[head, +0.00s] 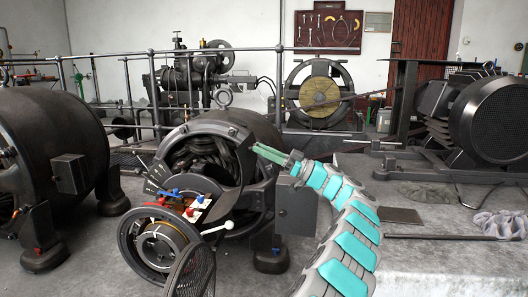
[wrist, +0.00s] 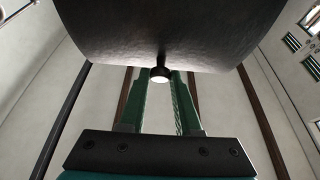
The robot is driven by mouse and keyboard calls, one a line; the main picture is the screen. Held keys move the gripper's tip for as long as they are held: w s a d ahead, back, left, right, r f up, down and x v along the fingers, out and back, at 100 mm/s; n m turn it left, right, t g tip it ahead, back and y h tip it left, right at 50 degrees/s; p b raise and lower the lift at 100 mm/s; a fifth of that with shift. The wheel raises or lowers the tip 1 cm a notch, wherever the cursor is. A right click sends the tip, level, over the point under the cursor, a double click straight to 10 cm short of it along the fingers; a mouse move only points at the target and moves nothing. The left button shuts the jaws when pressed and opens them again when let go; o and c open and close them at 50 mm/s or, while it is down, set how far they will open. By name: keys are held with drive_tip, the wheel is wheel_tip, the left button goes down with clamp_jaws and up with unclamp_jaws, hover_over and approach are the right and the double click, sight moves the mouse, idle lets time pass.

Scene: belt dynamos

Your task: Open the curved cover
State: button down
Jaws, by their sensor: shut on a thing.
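The curved cover (wrist: 165,35) is a dark, smooth curved panel filling the top of the wrist view. A small round knob (wrist: 160,73) with a pale end sticks out from its lower edge. My gripper (head: 262,151) has green fingers and reaches from the right to the upper right rim of the middle dynamo (head: 262,128). The wrist view shows the fingers shut on the knob, one on each side. The dynamo's round front is open, with dark coils (head: 205,155) visible inside. In the head view the cover is hard to tell from the dark housing around my fingertips.
A grey box (head: 295,205) on the dynamo's side stands close below my gripper. A front wheel (head: 157,248), blue and red terminals (head: 180,197) and a white-knobbed lever (head: 218,229) stand before the opening. Another dynamo (head: 50,140) is at left. A railing (head: 120,56) runs behind.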

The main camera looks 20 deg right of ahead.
drive_tip(key=shift+w+a+f, duration=0.1)
drive_tip(key=shift+a+f, duration=0.05)
drive_tip(key=c, duration=0.6)
unclamp_jaws()
drive_tip(key=v, duration=0.7)
drive_tip(key=shift+s+d, duration=0.25)
drive_tip(key=shift+d, duration=0.1)
